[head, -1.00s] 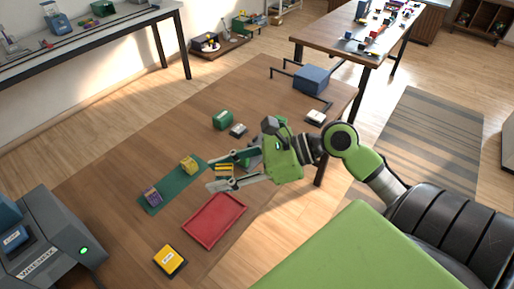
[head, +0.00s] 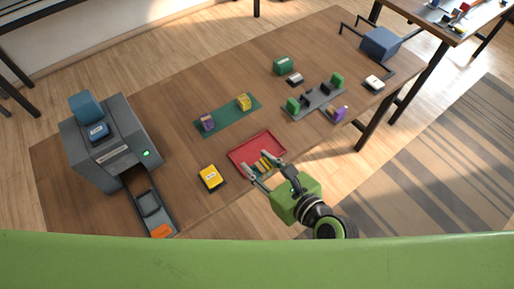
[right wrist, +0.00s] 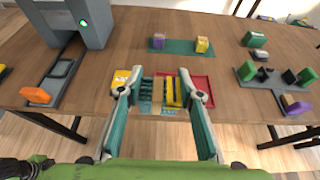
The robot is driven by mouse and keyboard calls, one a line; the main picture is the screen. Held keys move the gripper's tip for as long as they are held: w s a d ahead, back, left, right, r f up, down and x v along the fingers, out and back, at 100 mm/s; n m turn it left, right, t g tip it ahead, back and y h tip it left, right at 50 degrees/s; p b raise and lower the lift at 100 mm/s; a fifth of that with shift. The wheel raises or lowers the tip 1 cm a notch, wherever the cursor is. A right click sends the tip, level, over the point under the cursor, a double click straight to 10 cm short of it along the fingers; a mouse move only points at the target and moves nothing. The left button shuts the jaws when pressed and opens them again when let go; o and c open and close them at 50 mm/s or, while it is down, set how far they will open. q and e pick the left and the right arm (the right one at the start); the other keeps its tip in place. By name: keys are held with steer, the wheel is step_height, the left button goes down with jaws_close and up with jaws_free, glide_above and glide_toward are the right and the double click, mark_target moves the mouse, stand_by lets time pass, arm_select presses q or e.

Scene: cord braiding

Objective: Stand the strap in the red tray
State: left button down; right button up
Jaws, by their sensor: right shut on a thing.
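The strap (head: 266,166), striped yellow and dark, is between the fingers of my right gripper (head: 262,163), which is shut on it. In the head view it overlaps the near part of the red tray (head: 246,148). I cannot tell whether it touches the tray floor. In the right wrist view the strap shows as yellow (right wrist: 171,91) and teal bands between the fingertips, in front of the tray (right wrist: 205,82). My left gripper is not in view.
A yellow block (head: 210,177) lies left of the tray. Behind it is a green mat (head: 226,117) with two small blocks. A grey fixture (head: 313,102) with green blocks is to the right, a grey machine (head: 112,145) to the left. The table's near edge is close.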

steer(key=w+f, duration=0.4)
steer(key=w, duration=0.5)
glide_above(256, 151)
steer(key=s, duration=0.1)
step_height(256, 151, down, 5)
steer(key=shift+r, duration=0.15)
steer(key=shift+w+f, duration=0.3)
steer(key=shift+f, duration=0.15)
steer(key=shift+w+f, duration=0.15)
steer(key=shift+f, duration=1.5)
steer(key=o, duration=1.1)
steer(key=shift+f, duration=0.1)
steer(key=v, duration=1.2)
